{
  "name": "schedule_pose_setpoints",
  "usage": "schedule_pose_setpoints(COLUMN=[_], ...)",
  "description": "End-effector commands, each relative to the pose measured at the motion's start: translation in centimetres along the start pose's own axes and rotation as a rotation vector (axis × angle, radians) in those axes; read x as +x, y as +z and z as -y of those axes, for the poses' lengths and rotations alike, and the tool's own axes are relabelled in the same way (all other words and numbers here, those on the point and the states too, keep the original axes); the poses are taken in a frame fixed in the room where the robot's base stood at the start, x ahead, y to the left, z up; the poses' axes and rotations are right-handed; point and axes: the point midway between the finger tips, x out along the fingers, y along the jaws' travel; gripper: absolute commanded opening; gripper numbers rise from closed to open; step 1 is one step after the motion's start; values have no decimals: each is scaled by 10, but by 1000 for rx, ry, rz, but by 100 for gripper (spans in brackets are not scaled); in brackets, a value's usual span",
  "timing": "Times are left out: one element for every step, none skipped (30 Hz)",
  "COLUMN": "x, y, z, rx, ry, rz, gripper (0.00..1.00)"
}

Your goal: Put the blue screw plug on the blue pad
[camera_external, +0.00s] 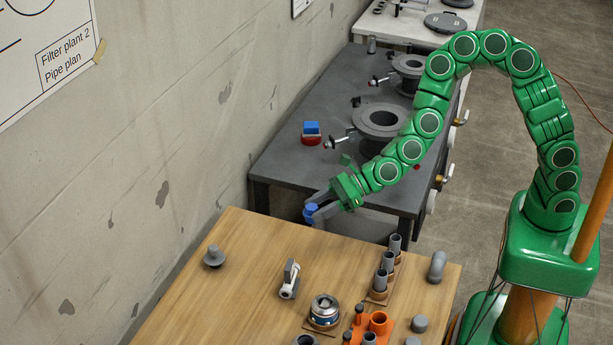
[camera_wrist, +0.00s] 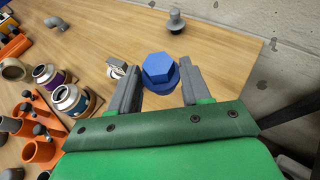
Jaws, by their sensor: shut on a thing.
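The blue screw plug (camera_external: 311,210) is held at the tips of my gripper (camera_external: 320,204), above the gap between the wooden table's far edge and the dark grey bench. In the wrist view the plug (camera_wrist: 158,67) shows its hexagonal head and a round blue flange, between the two grey fingers of my gripper (camera_wrist: 160,80). The fingers are shut on it. I cannot make out a separate blue pad in either view; the plug and fingers hide part of the table.
The wooden table (camera_external: 228,270) carries a grey knobbed plug (camera_external: 214,256), a white-and-grey fitting (camera_external: 289,279), upright grey pipes (camera_external: 388,262) and orange fittings (camera_external: 378,322). The grey bench (camera_external: 290,165) holds flanges (camera_external: 381,121) and a blue-and-red object (camera_external: 311,132). The table's left middle is mostly clear.

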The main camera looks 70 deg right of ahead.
Motion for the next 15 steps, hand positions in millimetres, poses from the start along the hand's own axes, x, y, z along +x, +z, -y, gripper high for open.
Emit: schedule_pose_setpoints(x=[-1,-1,-1,-1,-1,-1,-1,-2,-2,-3,-4,-6,-8,-10,-14], y=[0,0,0,1,2,4,7,10,15,19,24,31,35,39,44], z=[0,0,0,1,3,6,10,15,24,32,42,56,66,77,91], rx=[0,0,0,-1,-1,-1,-1,0,2,1,3,4,5,7,9], ry=[0,0,-1,-1,-2,-4,-7,-10,-14,-17,-23,-29,-32,-34,-37], rz=[0,0,0,0,1,2,2,3,4,4,4,6,7,5,4], gripper=[19,19,19,19,19,19,19,19,19,19,19,19,19,19,19])
